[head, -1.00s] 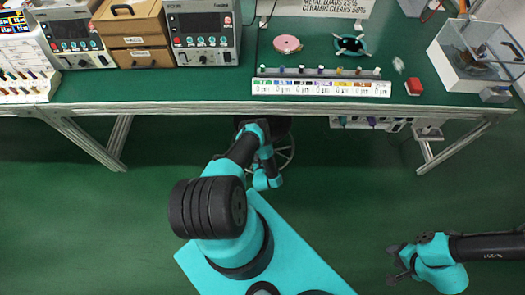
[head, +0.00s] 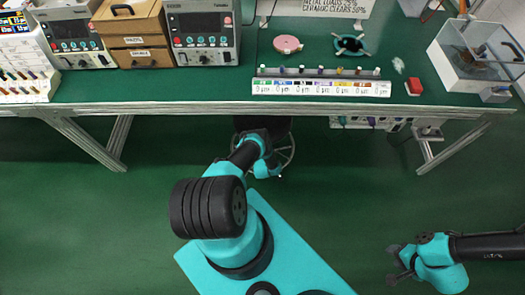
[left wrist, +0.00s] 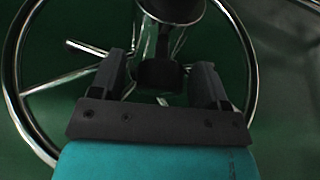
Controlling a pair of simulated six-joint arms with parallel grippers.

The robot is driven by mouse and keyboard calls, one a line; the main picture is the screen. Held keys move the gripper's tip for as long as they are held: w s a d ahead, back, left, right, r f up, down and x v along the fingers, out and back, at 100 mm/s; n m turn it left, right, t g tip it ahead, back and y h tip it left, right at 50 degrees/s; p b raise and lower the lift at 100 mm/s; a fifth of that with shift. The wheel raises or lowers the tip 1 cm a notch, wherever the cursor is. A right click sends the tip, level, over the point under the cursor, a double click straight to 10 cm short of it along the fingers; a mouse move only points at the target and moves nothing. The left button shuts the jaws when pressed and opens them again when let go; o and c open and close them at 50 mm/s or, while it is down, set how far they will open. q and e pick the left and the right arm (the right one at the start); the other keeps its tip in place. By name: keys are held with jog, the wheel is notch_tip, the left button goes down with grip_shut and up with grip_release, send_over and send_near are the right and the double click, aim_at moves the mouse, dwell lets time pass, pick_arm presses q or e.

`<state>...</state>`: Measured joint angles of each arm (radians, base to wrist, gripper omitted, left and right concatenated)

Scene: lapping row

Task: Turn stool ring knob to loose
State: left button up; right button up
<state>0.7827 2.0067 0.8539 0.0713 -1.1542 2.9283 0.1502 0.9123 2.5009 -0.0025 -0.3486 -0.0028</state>
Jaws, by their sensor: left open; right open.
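The stool stands under the bench's front edge. In the head view its dark seat (head: 278,124) and part of its chrome foot ring (head: 292,150) show beyond my left arm. In the left wrist view the foot ring (left wrist: 246,60) curves around the chrome column (left wrist: 150,42). A dark knob-like block (left wrist: 160,75) sits on the column between my left gripper's fingers (left wrist: 160,84). The fingers are open, with gaps visible on both sides of the block. Its marking and setting cannot be read. My right gripper (head: 399,263) is open and empty at lower right, far from the stool.
The green bench (head: 215,82) spans the top, with a labelled rack (head: 320,88), a pink disc (head: 287,44), a red block (head: 414,87) and a clear-walled tank (head: 450,72). A bench leg (head: 85,142) stands left. The green floor (head: 90,225) is clear at lower left.

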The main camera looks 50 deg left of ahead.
pick_arm(q)
jog(key=shift+c, duration=0.3)
jog(key=c, duration=0.9)
jog(key=shift+o, duration=0.2)
jog(key=shift+m+g+y, duration=0.9)
jog(key=shift+m+y, duration=0.1)
jog(key=shift+m, duration=0.9)
jog(key=o, duration=0.9)
